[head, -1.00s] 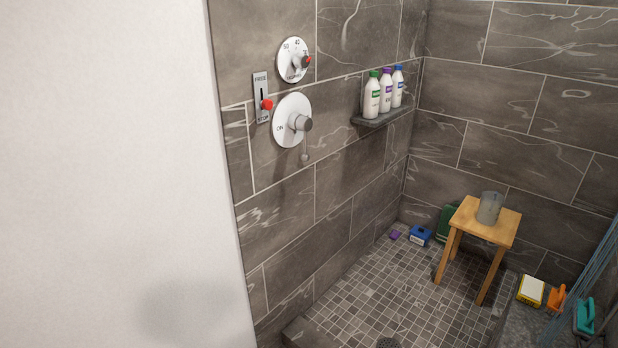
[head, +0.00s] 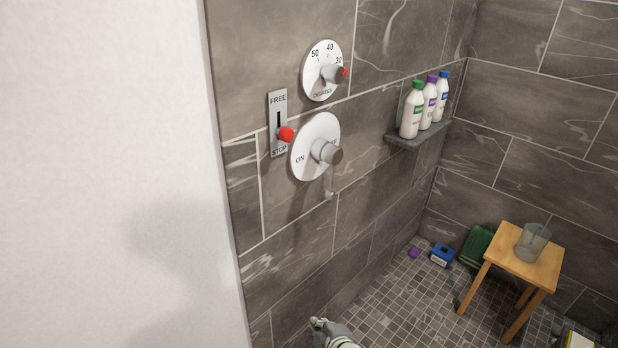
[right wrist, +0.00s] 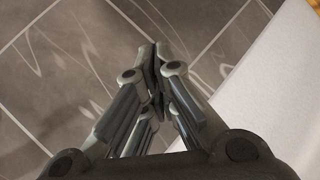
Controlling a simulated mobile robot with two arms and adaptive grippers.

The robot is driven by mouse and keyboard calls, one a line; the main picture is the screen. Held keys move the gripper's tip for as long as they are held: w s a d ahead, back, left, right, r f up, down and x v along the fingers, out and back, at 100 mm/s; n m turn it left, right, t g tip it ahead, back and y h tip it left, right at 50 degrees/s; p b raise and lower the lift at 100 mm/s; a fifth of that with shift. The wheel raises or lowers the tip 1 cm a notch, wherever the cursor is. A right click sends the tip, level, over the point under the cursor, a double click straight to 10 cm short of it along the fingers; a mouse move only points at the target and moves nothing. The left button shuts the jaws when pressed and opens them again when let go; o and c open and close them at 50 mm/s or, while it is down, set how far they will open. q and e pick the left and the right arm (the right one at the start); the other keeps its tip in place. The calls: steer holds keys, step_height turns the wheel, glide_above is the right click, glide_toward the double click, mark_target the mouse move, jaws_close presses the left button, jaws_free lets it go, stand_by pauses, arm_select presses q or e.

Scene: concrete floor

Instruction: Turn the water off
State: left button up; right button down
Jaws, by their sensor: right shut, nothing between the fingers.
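The water valve is a round white plate (head: 308,163) on the tiled wall, with "ON" at its left. Its grey knob (head: 327,151) has a lever (head: 330,185) hanging down at lower right. To its upper left is a FREE/STOP plate (head: 278,105) with a red slider knob (head: 286,134) near its lower half. Above is a white temperature dial (head: 318,83) with a red-marked knob (head: 339,74). My right gripper (head: 317,322) is at the bottom edge, well below the lever and touching none of these. In the right wrist view its fingers (right wrist: 157,60) are closed together and empty. My left gripper is out of view.
A white wall (head: 100,130) fills the left side. A small shelf (head: 405,141) with three bottles is right of the valve. A wooden stool (head: 510,258) holding a clear cup (head: 533,241) stands at the right. The wall below the valve is clear.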

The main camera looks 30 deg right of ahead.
mark_target(331, 173)
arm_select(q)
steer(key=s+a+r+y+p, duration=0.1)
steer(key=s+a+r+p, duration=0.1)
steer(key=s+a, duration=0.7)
arm_select(e)
steer(key=w+r+n+t+h, duration=0.1)
steer(key=w+r+n+t, duration=0.15)
steer(key=r, duration=1.45)
steer(key=w+r+n+t+h, duration=0.15)
steer(key=r+t, duration=0.25)
steer(key=r, duration=1.4)
steer(key=shift+y, duration=0.25)
steer(key=w+p, duration=0.1)
steer(key=w, duration=0.2)
steer(key=w+d, duration=0.1)
steer(key=w, duration=0.3)
steer(key=w+d+p, duration=0.1)
steer(key=w, duration=0.2)
steer(key=shift+w+r+p, duration=0.1)
steer(key=shift+w+p, duration=0.15)
steer(key=shift+p, duration=0.05)
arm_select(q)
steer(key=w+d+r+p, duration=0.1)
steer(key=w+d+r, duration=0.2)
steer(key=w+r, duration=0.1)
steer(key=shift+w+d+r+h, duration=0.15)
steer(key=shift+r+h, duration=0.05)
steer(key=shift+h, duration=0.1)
arm_select(e)
steer(key=shift+d, duration=2.05)
